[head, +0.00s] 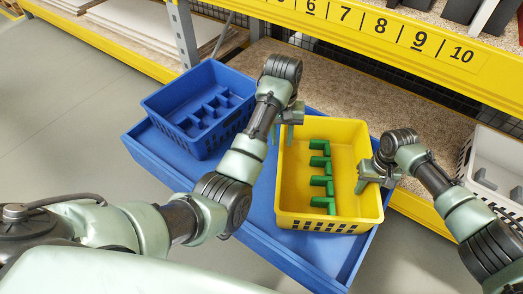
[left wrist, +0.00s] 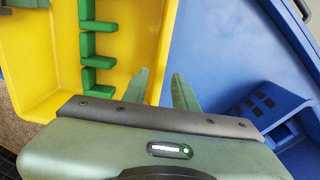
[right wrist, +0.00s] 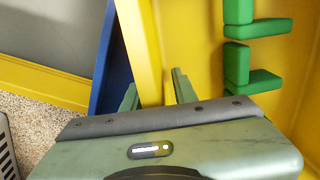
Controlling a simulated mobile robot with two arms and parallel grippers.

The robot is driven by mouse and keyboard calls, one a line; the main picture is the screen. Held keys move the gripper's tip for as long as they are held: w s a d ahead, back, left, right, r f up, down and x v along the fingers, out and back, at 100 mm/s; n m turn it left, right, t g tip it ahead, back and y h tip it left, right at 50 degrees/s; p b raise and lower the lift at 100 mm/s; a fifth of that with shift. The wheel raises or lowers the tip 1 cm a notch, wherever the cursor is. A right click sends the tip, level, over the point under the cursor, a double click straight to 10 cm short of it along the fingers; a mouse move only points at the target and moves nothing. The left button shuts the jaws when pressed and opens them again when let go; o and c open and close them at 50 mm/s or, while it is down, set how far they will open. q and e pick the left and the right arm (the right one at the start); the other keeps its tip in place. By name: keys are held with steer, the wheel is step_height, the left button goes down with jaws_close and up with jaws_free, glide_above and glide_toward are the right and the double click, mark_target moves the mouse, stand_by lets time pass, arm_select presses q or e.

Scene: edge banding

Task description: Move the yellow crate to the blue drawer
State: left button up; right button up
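The yellow crate (head: 349,222) is right of centre in the head view, with several green parts (head: 322,170) inside. It shows over the right part of the blue drawer (head: 262,222); I cannot tell if it rests on the drawer floor or hangs just above. My left gripper (head: 291,122) is at the crate's left wall, with a finger on each side of it, also in the left wrist view (left wrist: 160,88). My right gripper (head: 368,180) straddles the right wall (right wrist: 148,60) the same way.
A blue crate (head: 204,142) with blue parts stands in the drawer's left part. A shelf with a yellow numbered beam (head: 400,35) is behind. A white crate (head: 492,190) stands at the far right. Open grey floor (head: 70,120) lies at left.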

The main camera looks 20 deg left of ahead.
arm_select(q)
steer(key=shift+r, duration=0.1)
arm_select(e)
steer(key=r, duration=1.2)
steer(key=shift+d, duration=0.25)
arm_select(q)
steer(key=shift+d, duration=0.1)
arm_select(e)
steer(key=shift+d, duration=0.1)
